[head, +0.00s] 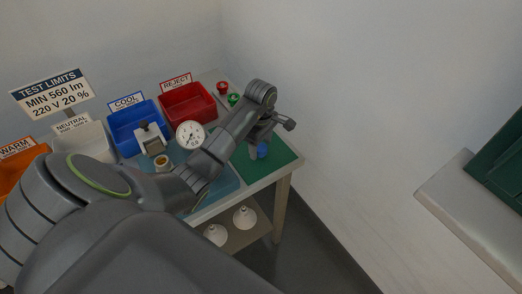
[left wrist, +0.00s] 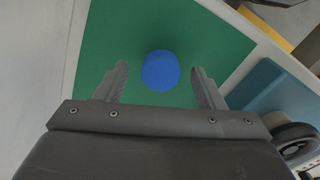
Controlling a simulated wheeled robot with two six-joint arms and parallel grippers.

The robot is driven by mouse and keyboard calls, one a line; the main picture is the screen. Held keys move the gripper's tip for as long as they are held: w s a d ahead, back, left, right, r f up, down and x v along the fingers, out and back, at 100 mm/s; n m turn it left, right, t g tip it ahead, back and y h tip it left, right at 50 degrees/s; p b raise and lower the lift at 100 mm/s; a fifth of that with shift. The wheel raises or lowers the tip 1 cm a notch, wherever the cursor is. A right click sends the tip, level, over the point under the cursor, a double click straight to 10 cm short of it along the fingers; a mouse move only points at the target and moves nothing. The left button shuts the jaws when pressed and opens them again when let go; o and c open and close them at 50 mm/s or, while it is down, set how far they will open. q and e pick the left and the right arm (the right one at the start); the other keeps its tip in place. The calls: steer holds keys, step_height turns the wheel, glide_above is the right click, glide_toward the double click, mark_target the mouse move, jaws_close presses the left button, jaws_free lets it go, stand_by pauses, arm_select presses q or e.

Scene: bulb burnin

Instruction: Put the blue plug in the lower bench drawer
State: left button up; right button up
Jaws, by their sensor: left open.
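The blue plug (left wrist: 160,70) is a round blue piece on the green mat (left wrist: 110,35). In the left wrist view my left gripper (left wrist: 160,85) is open, with one finger on each side of the plug and a gap to both. The plug lies at or just beyond the fingertips, and I cannot tell its exact depth. The lower bench drawer cannot be made out in either view. My right gripper is not in view.
A blue bin (head: 127,141), a red bin (head: 187,118), a white dial (head: 190,134) and a red button (head: 222,87) stand on the bench. White lamps (head: 245,217) sit on the shelf below. The floor right of the bench is clear.

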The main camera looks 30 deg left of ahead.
mark_target(261, 146)
arm_select(q)
steer(key=shift+f, duration=0.8)
steer(key=shift+c, duration=0.4)
steer(key=c, duration=1)
steer(key=shift+c, duration=0.2)
step_height(261, 146, up, 5)
steer(key=shift+r, duration=0.1)
step_height(261, 146, up, 4)
steer(key=p, duration=0.3)
steer(key=shift+f, duration=0.25)
steer(key=shift+r+p, duration=0.7)
steer(key=shift+p, duration=0.15)
